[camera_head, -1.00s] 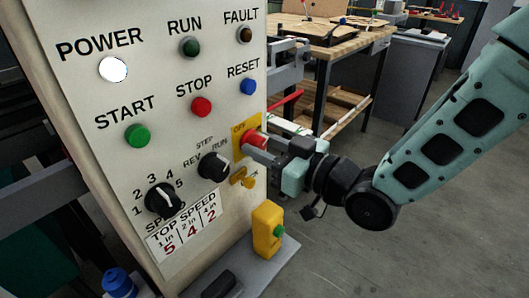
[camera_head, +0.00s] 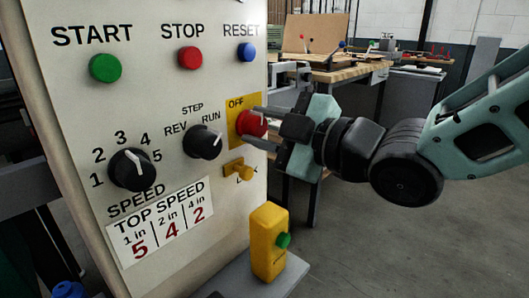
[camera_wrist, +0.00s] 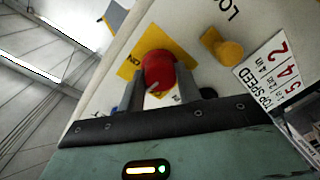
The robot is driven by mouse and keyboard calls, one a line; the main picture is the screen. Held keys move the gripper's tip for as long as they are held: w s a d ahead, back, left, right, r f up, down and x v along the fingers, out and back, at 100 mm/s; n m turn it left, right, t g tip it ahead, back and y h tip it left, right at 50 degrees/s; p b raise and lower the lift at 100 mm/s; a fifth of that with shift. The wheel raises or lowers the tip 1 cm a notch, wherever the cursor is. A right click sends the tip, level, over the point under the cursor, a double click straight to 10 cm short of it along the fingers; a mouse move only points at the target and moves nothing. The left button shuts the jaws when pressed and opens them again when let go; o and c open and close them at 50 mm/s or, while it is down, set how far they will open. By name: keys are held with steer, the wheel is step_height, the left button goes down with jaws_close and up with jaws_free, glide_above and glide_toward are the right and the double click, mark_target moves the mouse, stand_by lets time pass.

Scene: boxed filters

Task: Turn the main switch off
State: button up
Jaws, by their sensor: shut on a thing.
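The main switch is a red knob (camera_head: 251,123) on a yellow plate (camera_head: 236,109) marked OFF, near the right edge of the control panel (camera_head: 62,125). My gripper (camera_head: 256,128) reaches it from the right, with its fingers around the red knob and shut on it. In the wrist view the red knob (camera_wrist: 159,71) sits between the two fingers, on the yellow plate (camera_wrist: 185,52). A white pointer mark shows on the knob's lower side there. The plate's other lettering is mostly hidden.
A yellow lock tab (camera_head: 238,170) is just below the switch. The step selector (camera_head: 203,143) and speed knob (camera_head: 131,170) are to the left. A yellow box with a green button (camera_head: 269,245) stands below. A workbench (camera_head: 345,72) is behind; floor at right is clear.

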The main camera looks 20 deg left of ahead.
steer(key=n+b, duration=0.3)
steer(key=b, duration=0.2)
steer(key=shift+s+a+f+n, duration=0.1)
steer(key=shift+n, duration=0.3)
steer(key=shift+n+b, duration=0.7)
steer(key=shift+b, duration=0.5)
steer(key=shift+r, duration=0.25)
steer(key=o, duration=1)
steer(key=shift+a, duration=0.1)
steer(key=shift+c, duration=0.2)
steer(key=shift+f, duration=0.1)
